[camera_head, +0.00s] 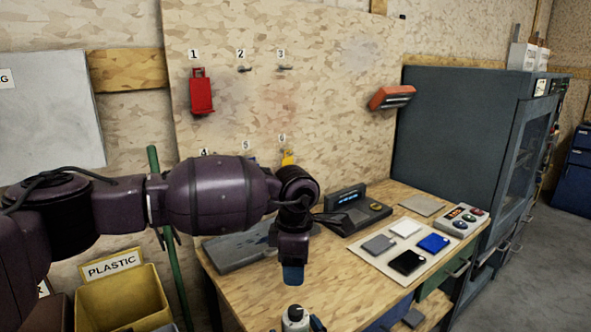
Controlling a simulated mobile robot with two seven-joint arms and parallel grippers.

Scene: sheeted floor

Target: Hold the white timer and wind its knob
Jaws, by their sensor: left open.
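I cannot pick out a white timer with a knob for certain. A small white thing with a dark top (295,318) stands at the bottom edge of the view, partly cut off; I cannot tell what it is. A pale box with a red display and buttons (462,220) sits at the workbench's right end. My left gripper (292,276) points down over the workbench, above and behind the white thing and apart from it. It is open, and its fingers show only as a small bluish tip. My right gripper is not in view.
The wooden workbench (340,285) carries a dark device with a lit display (358,208), a pale board (385,262) with coloured squares, and a grey case (235,250). A yellow plastic bin (120,300) stands left. A dark cabinet (450,130) stands right.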

